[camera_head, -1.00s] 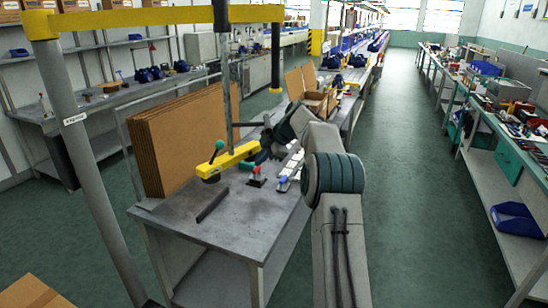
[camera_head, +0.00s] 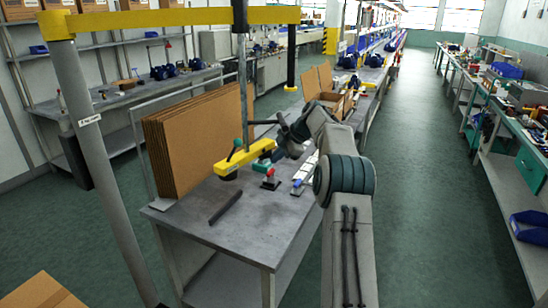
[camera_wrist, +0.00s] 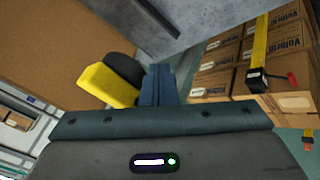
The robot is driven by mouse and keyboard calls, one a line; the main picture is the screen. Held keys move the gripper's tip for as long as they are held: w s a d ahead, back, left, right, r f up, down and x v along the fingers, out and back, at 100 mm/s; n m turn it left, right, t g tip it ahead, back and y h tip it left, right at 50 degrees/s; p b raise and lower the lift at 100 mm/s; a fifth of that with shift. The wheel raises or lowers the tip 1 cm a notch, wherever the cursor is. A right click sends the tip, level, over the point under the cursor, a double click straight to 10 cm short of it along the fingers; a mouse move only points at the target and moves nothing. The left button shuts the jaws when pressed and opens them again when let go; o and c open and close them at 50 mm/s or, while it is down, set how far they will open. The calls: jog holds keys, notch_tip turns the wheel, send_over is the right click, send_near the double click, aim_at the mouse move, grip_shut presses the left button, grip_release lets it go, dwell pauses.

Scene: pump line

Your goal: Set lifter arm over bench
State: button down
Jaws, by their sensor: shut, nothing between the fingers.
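The yellow lifter arm (camera_head: 240,161) lies low over the near bench (camera_head: 250,228) in the head view. It has a green-knobbed handle and joins the upright grey pole (camera_head: 243,100). In the wrist view a yellow block with a dark rounded part (camera_wrist: 106,84) shows just left of my fingers; it looks like part of the lifter. My gripper (camera_head: 283,127) is above the bench near the lifter's right end and appears apart from it. In the wrist view its blue fingers (camera_wrist: 163,84) are together and hold nothing.
Stacked cardboard sheets (camera_head: 195,140) stand at the bench's left. A dark bar (camera_head: 225,206) and a red-topped clamp (camera_head: 270,178) are on it. A yellow overhead beam (camera_head: 150,17) crosses above. Labelled boxes (camera_wrist: 219,70) show in the wrist view. The right aisle is clear.

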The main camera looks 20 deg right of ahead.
jog(key=shift+f, duration=0.1)
jog(key=s+b+v, duration=0.1)
jog(key=v, duration=0.5)
jog(key=s+d+f+b+v, duration=0.1)
jog(key=b+v, duration=0.1)
jog(key=v, duration=0.4)
jog(key=shift+f, duration=0.2)
jog(key=shift+s, duration=0.1)
